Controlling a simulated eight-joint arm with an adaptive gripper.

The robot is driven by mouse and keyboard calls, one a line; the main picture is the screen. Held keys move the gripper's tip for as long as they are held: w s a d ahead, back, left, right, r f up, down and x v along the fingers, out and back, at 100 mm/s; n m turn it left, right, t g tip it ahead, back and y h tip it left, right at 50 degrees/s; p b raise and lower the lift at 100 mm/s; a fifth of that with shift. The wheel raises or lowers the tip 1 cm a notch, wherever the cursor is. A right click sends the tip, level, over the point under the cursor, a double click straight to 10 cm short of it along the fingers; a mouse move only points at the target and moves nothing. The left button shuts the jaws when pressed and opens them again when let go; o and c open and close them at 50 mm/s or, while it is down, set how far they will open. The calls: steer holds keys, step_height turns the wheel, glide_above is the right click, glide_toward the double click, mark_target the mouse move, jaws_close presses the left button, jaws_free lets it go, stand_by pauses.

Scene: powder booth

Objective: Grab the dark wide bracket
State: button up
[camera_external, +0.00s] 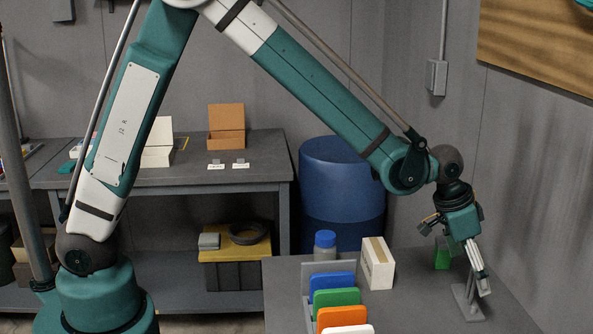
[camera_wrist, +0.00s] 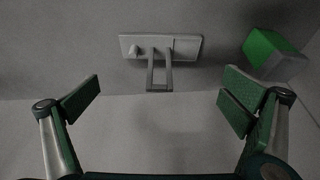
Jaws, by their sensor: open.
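A grey bracket-like piece (camera_wrist: 186,47) with a long flat plate, two prongs and a small knob lies ahead of my gripper (camera_wrist: 161,90) in the wrist view. My gripper is open, with its two fingers wide apart and nothing between them. In the external view, my gripper (camera_external: 479,270) points down over the right part of the grey table, close above the grey piece (camera_external: 466,303). The piece looks mid-grey, and I cannot tell for sure that it is the dark wide bracket. No other bracket is clear to me.
A green block (camera_wrist: 269,56) stands right of the grey piece in the wrist view. On the table (camera_external: 425,307) are a carton (camera_external: 378,264), a blue-lidded jar (camera_external: 325,246) and a rack with blue, green, orange (camera_external: 340,317) and white panels. A blue drum (camera_external: 342,190) stands behind.

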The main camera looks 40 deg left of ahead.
mark_target(480, 304)
steer(key=shift+x, duration=1.15)
steer(key=shift+f, duration=0.1)
steer(key=shift+b+x, duration=0.7)
steer(key=shift+x, duration=1.8)
steer(key=shift+c, duration=0.5)
steer(key=c, duration=1.6)
steer(key=shift+c, duration=0.5)
steer(key=shift+s, duration=0.1)
